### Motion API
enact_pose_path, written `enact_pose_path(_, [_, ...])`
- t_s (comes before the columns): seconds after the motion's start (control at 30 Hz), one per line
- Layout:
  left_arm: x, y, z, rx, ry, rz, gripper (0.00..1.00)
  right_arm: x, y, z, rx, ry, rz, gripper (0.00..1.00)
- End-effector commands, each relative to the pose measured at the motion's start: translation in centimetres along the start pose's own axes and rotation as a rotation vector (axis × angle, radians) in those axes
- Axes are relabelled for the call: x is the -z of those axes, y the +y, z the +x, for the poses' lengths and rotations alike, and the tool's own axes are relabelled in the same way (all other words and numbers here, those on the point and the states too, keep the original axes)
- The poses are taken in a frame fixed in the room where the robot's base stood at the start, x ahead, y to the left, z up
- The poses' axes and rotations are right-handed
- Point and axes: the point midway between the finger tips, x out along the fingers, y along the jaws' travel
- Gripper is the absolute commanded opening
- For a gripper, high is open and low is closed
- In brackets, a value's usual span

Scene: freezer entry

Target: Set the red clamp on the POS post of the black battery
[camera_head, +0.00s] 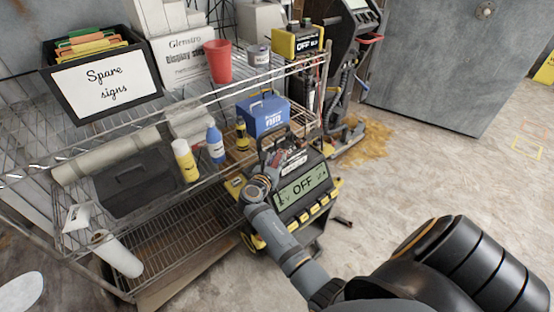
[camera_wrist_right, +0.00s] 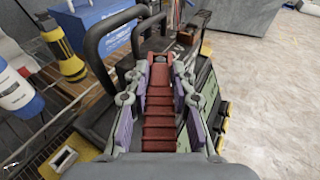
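My right gripper (camera_head: 268,172) reaches in from the bottom right, over the near side of a black charger unit. In the right wrist view my right gripper (camera_wrist_right: 160,92) has its fingers closed around a ribbed red clamp (camera_wrist_right: 160,118), with its red end between the fingertips. A bit of red also shows by the fingers in the head view. I cannot make out a black battery or its POS post clearly; the gripper and the unit's black handles cover that area. My left gripper is not in view.
The black-and-yellow charger unit (camera_head: 303,190) reads OFF. A wire shelf rack (camera_head: 205,255) on the left holds a blue box (camera_head: 264,115), bottles, a dark case (camera_head: 133,187) and a red cup (camera_head: 218,62). A yellow charger (camera_head: 298,40) stands behind. The right-hand floor is mostly clear.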

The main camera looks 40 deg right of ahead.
Motion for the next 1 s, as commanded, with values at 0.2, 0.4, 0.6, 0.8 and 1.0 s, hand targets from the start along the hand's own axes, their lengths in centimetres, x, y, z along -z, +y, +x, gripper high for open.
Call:
enact_pose_path(0.2, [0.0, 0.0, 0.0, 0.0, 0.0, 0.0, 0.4, -0.1, 0.0, 0.0, 0.0, 0.0, 0.0, 0.48])
enact_pose_path(0.4, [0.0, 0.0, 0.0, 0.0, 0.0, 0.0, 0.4, 0.0, 0.0, 0.0, 0.0, 0.002, -0.001, 0.48])
enact_pose_path(0.6, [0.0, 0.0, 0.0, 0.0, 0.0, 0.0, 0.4, -2.3, 0.0, -0.5, 0.0, -0.001, 0.005, 0.48])
enact_pose_path(0.8, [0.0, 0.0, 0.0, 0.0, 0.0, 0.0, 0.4, -6.8, 0.1, -1.3, -0.001, -0.002, 0.006, 0.48])
enact_pose_path(1.0, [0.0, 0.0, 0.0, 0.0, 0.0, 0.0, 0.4, -9.4, 0.0, -1.9, 0.0, -0.001, 0.002, 0.48])
